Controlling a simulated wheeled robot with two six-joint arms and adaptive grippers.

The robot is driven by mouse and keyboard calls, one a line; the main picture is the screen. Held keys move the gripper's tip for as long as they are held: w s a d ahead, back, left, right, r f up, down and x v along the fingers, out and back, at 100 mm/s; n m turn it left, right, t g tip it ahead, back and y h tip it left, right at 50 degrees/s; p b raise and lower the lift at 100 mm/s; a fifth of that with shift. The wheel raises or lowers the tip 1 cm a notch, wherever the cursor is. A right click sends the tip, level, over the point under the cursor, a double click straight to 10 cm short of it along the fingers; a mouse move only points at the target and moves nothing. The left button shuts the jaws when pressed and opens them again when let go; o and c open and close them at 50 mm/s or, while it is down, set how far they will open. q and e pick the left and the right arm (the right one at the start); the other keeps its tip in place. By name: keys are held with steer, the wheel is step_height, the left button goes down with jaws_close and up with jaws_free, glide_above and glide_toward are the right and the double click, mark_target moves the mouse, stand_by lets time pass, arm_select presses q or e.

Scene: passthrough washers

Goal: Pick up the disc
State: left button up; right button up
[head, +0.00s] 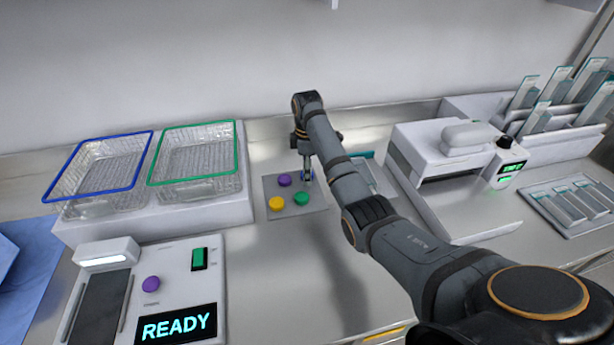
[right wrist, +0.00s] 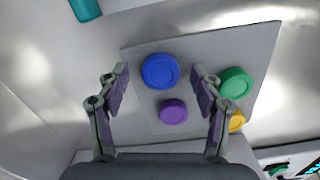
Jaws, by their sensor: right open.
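Several small round discs sit on a grey mat (head: 318,207): a purple one (head: 284,180), a yellow one (head: 277,204), a green one (head: 301,199) and a blue one. My right gripper (head: 307,175) points down over the mat's far right part and partly hides the blue disc there. In the right wrist view the right gripper (right wrist: 160,75) is open and empty. The blue disc (right wrist: 160,71) appears between its fingertips, with the purple disc (right wrist: 173,111) closer to the palm. The green disc (right wrist: 236,82) and yellow disc (right wrist: 237,121) lie outside the right finger. My left gripper is not in view.
Blue-rimmed (head: 68,165) and green-rimmed (head: 192,126) wire baskets stand on a white block at left. A white machine (head: 425,140) and slide racks (head: 560,115) stand at right.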

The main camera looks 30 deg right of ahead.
steer(key=c, duration=1)
steer(key=shift+r, duration=0.65)
steer(key=r, duration=0.1)
steer(key=r+p, duration=0.1)
steer(key=r, duration=0.1)
steer(key=shift+s+r+p, duration=0.15)
steer(key=shift+s+p, duration=0.1)
steer(key=shift+p, duration=0.15)
steer(key=s+r+p, duration=0.2)
steer(key=s+p, duration=0.2)
steer(key=p, duration=0.2)
steer(key=s+a+r+p, duration=0.1)
steer(key=s+r+p, duration=0.2)
steer(key=s+p, duration=0.2)
steer(key=s+r+p, duration=0.3)
steer(key=s+p, duration=0.1)
steer(key=p, duration=0.3)
steer(key=shift+s+a+r, duration=0.25)
